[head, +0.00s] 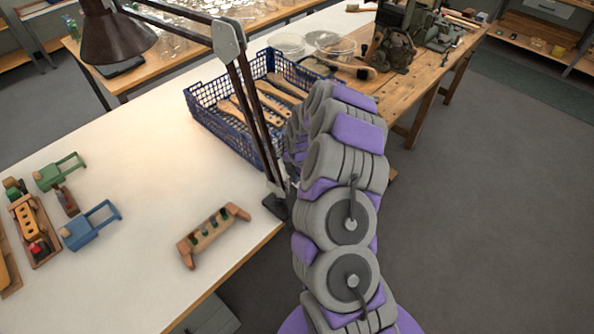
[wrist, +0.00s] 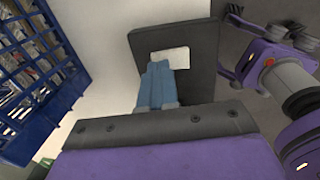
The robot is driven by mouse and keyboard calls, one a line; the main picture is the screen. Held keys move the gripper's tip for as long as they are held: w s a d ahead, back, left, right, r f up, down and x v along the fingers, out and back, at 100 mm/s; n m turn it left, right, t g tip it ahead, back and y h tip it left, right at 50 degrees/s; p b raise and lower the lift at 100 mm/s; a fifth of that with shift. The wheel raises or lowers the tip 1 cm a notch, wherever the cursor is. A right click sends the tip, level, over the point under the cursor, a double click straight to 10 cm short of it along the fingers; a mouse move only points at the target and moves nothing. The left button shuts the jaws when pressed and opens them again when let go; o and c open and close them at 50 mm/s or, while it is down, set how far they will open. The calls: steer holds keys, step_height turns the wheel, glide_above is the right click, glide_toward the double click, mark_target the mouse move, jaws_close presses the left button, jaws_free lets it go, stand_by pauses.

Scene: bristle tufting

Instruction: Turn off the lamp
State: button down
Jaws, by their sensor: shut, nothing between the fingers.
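The lamp has a dark brown shade (head: 117,38) at the upper left and a jointed dark arm (head: 248,88). Its dark base (head: 277,205) sits at the table's edge. The bulb is hidden inside the shade, so I cannot tell directly if it is lit. In the wrist view, a dark flat plate (wrist: 203,50), which looks like the lamp base, carries a pale rectangular patch (wrist: 172,57) that may be the switch. My gripper (wrist: 156,70) is shut and empty, its bluish fingertips at the patch's lower edge. I cannot tell if they touch. In the head view my arm hides the gripper.
A blue crate (head: 203,108) with wooden-handled brushes stands close beside the lamp; it also shows in the wrist view (wrist: 62,75). A wooden block (head: 212,235) lies near the front edge. Wooden and coloured tools lie at left. Open floor (head: 480,200) is on the right.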

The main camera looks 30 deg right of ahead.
steer(key=shift+f, duration=0.3)
steer(key=shift+d, duration=0.15)
steer(key=shift+f, duration=0.15)
steer(key=shift+f+g, duration=0.15)
steer(key=shift+g, duration=0.15)
steer(key=shift+s, duration=0.2)
steer(key=shift+s+d, duration=0.15)
steer(key=shift+s, duration=0.5)
